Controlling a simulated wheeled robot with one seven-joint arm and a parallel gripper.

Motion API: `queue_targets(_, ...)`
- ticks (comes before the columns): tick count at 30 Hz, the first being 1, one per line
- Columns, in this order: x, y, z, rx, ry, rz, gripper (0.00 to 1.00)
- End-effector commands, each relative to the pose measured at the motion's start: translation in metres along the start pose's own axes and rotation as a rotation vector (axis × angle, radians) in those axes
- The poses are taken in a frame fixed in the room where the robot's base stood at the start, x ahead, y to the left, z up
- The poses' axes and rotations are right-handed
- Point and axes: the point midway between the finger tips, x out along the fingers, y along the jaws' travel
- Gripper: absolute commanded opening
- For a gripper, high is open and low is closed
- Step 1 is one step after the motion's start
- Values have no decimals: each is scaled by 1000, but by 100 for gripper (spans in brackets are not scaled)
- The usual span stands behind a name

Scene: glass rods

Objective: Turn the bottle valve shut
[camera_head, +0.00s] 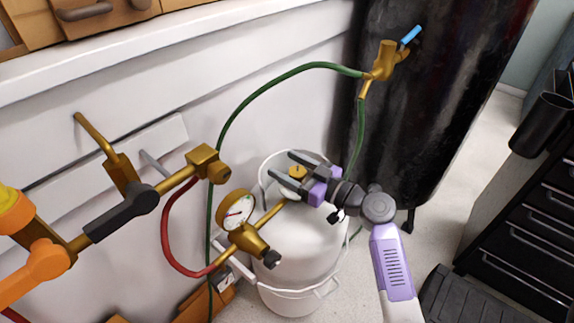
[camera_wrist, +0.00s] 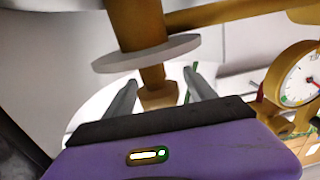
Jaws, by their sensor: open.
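The white gas bottle (camera_head: 298,245) stands on the floor below the white wall panel. Its brass valve (camera_head: 297,171) shows on top, partly hidden by my gripper. My gripper (camera_head: 281,164) is over the bottle top, its two dark fingers pointing left, apart, on either side of the valve. In the wrist view, a brass stem (camera_wrist: 137,22) passes through a pale grey disc (camera_wrist: 148,54). Its lower brass end (camera_wrist: 158,94) shows between the open fingers of my gripper (camera_wrist: 161,77). I cannot tell whether the fingers touch it.
A round pressure gauge (camera_head: 236,211) and brass pipe sit left of the bottle. A red hose (camera_head: 168,237) and a green hose (camera_head: 240,106) curve nearby. A large black cylinder (camera_head: 410,130) stands behind on the right. A black drawer cabinet (camera_head: 530,230) is at far right.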

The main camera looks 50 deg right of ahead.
Motion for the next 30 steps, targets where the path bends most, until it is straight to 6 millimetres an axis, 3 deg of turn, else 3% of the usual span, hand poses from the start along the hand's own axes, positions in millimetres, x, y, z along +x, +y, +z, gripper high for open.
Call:
queue_targets(9,3,0,0,0,0,1,63)
queue_targets(18,3,0,0,0,0,1,4)
queue_targets(30,2,1,1,0,-1,77,2)
